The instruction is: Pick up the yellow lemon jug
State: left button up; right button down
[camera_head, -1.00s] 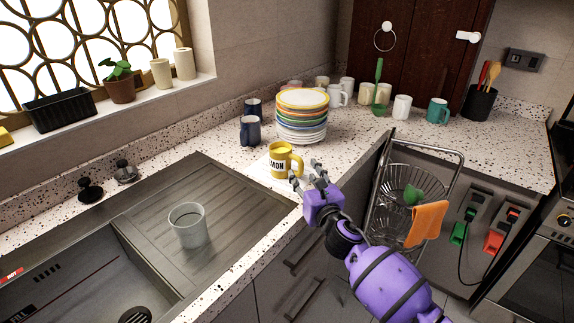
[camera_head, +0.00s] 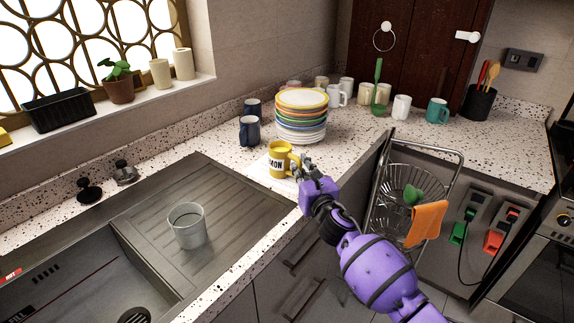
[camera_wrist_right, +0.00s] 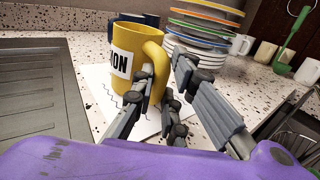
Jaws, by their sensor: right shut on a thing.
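The yellow lemon jug (camera_head: 279,160) stands upright on a white sheet (camera_head: 262,168) on the speckled counter, its label facing the front left. It also shows in the right wrist view (camera_wrist_right: 124,42), with its handle (camera_wrist_right: 156,66) toward my gripper. My right gripper (camera_head: 299,166) is at the handle, on the jug's right side. In the right wrist view its fingers (camera_wrist_right: 163,92) sit around the lower handle and are shut on it. The jug appears to rest on the sheet. My left gripper is not in view.
A stack of coloured plates (camera_head: 301,115) stands close behind the jug. Dark blue mugs (camera_head: 250,130) stand behind it to the left. The sink with a grey cup (camera_head: 187,226) lies at the front left. A wire rack (camera_head: 408,190) is at the right.

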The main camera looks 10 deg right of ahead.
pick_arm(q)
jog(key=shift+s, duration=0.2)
pick_arm(e)
jog(key=shift+r, duration=0.1)
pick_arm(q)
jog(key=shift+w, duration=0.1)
pick_arm(e)
jog(key=shift+r, duration=0.15)
jog(key=shift+w+r+p, duration=0.1)
jog(key=shift+r+p, duration=0.35)
jog(key=shift+r, duration=0.9)
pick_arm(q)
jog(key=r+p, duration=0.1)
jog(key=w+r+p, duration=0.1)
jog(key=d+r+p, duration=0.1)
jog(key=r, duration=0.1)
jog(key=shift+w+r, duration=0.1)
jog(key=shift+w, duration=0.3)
pick_arm(e)
jog(key=s+a+r, duration=0.3)
jog(key=s+r, duration=0.7)
jog(key=s, duration=0.3)
jog(key=shift+s, duration=0.3)
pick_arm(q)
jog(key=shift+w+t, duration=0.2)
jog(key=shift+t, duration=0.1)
pick_arm(e)
jog(key=shift+s+a, duration=0.1)
jog(key=shift+s, duration=0.05)
